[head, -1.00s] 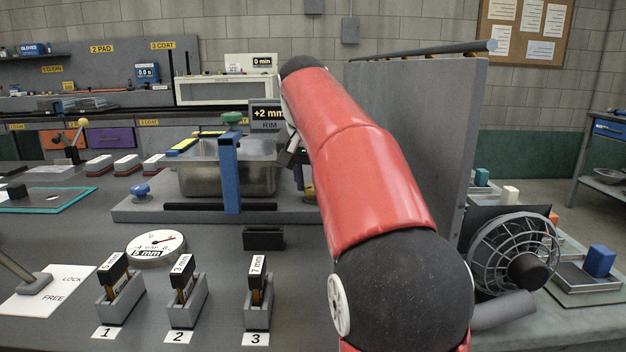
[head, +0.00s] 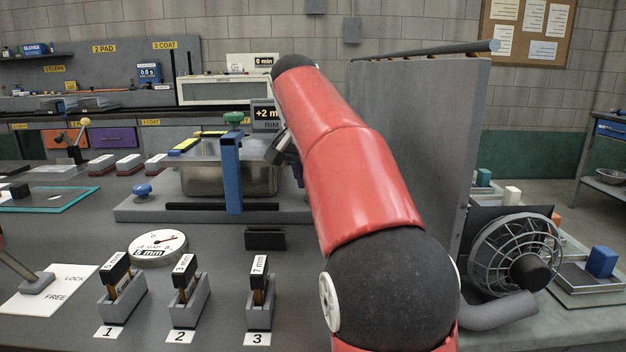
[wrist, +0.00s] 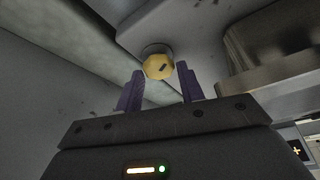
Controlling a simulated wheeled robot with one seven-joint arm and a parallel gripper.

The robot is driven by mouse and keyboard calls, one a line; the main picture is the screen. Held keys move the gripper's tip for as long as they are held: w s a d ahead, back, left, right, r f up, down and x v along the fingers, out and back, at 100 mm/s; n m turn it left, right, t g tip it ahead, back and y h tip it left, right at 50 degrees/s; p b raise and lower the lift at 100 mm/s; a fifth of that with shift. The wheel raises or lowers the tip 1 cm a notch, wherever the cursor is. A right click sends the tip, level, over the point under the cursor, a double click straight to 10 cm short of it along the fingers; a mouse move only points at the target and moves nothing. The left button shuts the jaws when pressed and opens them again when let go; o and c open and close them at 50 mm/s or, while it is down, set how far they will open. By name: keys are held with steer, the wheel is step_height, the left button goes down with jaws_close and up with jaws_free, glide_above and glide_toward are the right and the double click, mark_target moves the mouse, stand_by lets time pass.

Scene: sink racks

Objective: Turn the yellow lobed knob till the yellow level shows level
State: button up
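The yellow knob (wrist: 158,66) shows in the wrist view, round-faced with a small dark mark, on a grey stem under a pale surface. My gripper (wrist: 160,82) is open, its two purple fingers apart. The knob appears between and just beyond the fingertips; I cannot tell whether they touch it. In the head view my arm hides the knob and most of the gripper. A yellow level (head: 185,146) lies along the left rim of the metal sink (head: 205,181); its bubble is too small to read.
A RIM display (head: 266,114) reads +2, partly covered by my arm. A blue knob (head: 142,190) is at left. A tall grey panel (head: 425,140) stands right of my arm.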

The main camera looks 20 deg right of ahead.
steer(key=o, duration=0.3)
steer(key=shift+f, duration=0.1)
